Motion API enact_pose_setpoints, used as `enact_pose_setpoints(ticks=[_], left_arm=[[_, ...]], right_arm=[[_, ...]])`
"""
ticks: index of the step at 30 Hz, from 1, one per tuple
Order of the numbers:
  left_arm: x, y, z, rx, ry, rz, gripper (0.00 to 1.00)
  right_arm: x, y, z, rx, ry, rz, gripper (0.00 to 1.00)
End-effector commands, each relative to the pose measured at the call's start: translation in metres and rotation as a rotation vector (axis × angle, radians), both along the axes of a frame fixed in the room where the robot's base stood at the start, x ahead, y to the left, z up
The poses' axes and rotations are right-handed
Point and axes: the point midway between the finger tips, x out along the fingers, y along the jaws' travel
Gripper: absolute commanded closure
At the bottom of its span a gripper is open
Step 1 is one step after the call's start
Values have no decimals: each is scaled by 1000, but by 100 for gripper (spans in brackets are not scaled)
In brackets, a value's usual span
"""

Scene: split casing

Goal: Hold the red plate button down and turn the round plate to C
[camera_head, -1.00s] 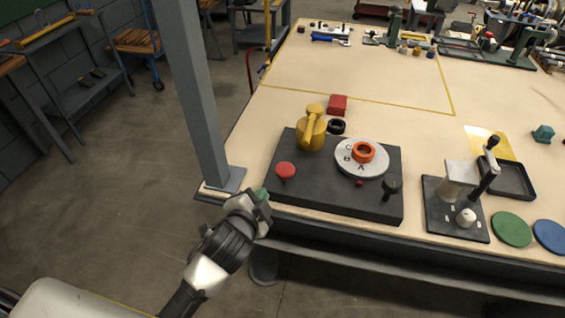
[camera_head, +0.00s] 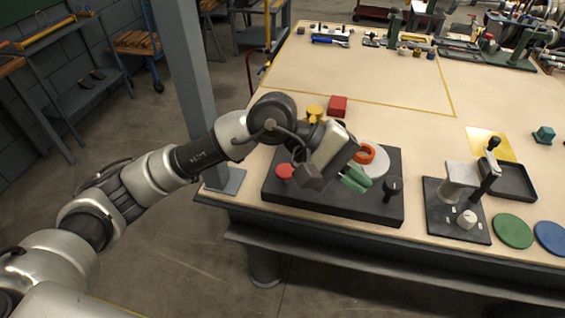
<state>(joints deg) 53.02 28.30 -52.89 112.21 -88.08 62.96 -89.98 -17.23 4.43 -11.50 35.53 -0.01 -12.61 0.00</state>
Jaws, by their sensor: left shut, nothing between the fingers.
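The pale round plate (camera_head: 380,150) with an orange ring (camera_head: 366,153) on its middle sits on the dark base (camera_head: 330,204). My left arm covers its left part and its letters cannot be read now. A red mushroom button (camera_head: 285,171) stands at the base's left, left of my left gripper. My left gripper (camera_head: 354,181) has green fingertips, shut and empty, over the front edge of the plate. The spot in front of the plate, where a small red piece showed earlier, is hidden behind the fingers. My right gripper is not in view.
A black knob (camera_head: 391,188) stands on the base just right of my fingers. A yellow part (camera_head: 316,112), mostly hidden by my arm, and a red block (camera_head: 338,105) are behind. A grey post (camera_head: 190,90) rises left; a second fixture (camera_head: 455,220) stands right.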

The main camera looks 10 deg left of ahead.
Motion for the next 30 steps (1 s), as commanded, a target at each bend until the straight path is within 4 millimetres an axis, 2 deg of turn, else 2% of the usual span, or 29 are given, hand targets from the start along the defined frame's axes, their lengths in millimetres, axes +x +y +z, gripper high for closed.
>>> enact_pose_setpoints(ticks=[3,6,9,13,18,30], left_arm=[[26,35,-13,308,-254,-82,100],[48,71,-14,555,-407,-138,100],[66,104,-8,762,-501,-178,100],[80,135,2,948,-561,-208,100],[87,152,10,1043,-580,-223,100],[87,152,6,1045,-578,-224,100]], right_arm=[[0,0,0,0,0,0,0],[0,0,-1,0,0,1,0],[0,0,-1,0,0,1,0],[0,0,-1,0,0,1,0],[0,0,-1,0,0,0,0],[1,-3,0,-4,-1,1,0]])
